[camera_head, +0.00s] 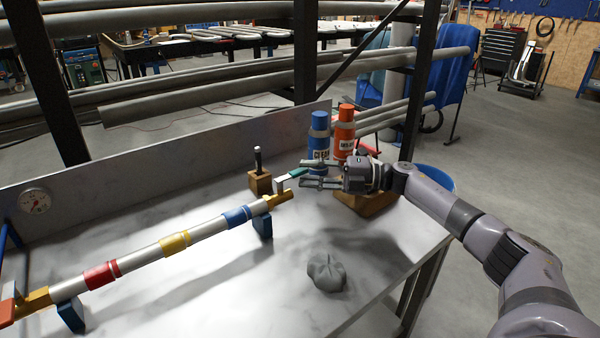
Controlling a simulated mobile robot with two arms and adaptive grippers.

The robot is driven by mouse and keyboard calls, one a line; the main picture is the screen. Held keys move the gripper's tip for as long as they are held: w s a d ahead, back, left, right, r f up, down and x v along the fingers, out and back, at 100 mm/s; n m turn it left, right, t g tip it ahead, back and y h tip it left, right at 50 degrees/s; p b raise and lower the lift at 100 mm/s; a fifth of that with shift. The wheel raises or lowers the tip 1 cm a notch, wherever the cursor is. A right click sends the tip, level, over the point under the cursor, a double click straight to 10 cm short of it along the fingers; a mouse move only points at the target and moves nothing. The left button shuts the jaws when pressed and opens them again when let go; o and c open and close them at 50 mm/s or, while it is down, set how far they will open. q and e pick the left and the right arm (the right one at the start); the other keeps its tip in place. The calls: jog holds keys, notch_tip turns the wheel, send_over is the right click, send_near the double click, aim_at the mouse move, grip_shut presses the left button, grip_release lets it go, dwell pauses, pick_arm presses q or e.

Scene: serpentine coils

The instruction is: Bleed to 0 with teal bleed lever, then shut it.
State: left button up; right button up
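The teal bleed lever (287,175) stands above the brass fitting (278,199) at the right end of a silver pipe (207,228). It slants up to the right, with a pale end near my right gripper's fingertips. My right gripper (304,173) points left, with its two fingers spread apart. The lever's end looks level with the gap, but I cannot tell whether they touch. A round dial gauge (34,201) is on the back panel at the left; its reading is too small to tell. My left gripper is not in view.
The pipe has red, yellow and blue bands and rests on blue supports (71,313). A wooden block with a black-handled tool (260,181) stands behind the lever. Blue (319,137) and orange (344,132) bottles stand behind my gripper. A grey cloth (326,272) lies on the tabletop (225,305).

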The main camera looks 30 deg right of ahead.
jog(key=v, duration=0.9)
jog(key=shift+s, duration=0.1)
